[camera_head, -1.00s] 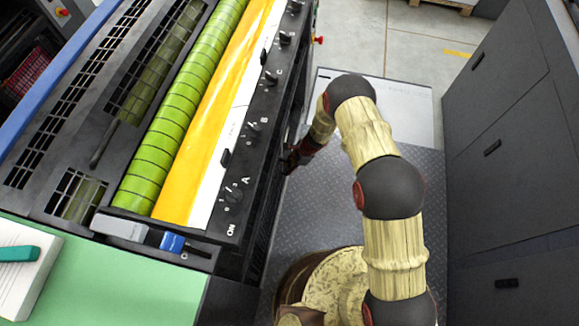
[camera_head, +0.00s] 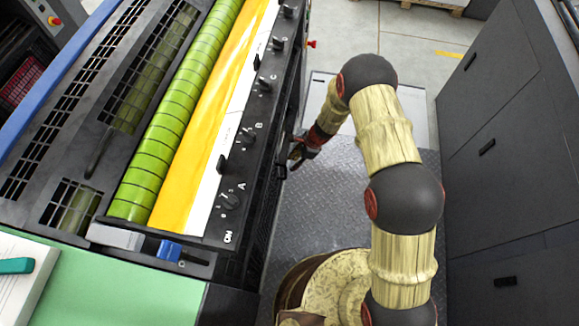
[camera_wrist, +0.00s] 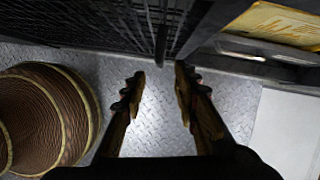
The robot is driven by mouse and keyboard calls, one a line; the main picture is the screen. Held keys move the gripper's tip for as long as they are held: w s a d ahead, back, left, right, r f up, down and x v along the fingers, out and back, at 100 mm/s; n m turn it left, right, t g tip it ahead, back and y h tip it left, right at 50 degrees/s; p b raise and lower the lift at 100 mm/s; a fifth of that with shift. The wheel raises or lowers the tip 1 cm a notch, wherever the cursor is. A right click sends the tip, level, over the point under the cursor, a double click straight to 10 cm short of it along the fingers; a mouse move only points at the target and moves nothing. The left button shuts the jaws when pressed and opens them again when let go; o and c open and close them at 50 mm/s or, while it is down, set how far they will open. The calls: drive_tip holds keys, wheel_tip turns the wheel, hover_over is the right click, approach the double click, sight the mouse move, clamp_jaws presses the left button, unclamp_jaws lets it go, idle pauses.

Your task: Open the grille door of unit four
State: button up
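The ink unit machine (camera_head: 215,215) stands on the left in the head view, its dark side facing the walkway. In the wrist view a black mesh grille (camera_wrist: 90,24) spans the top left, with a dark upright bar (camera_wrist: 161,46), which looks like a handle, near its right end. My gripper (camera_head: 296,154) is beside the machine's side in the head view. In the wrist view my gripper (camera_wrist: 158,82) is open and empty, with the bar just beyond and between its fingertips, apart from them. The unit's number and whether the door is ajar cannot be told.
Grey cabinets (camera_head: 500,165) line the right side. The chequer-plate floor (camera_head: 330,205) between is narrow and partly filled by my arm and base. Knobs (camera_head: 232,201) line the machine's top edge. A yellow panel (camera_wrist: 275,22) shows at upper right in the wrist view.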

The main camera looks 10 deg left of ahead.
drive_tip(key=shift+v, duration=1.25)
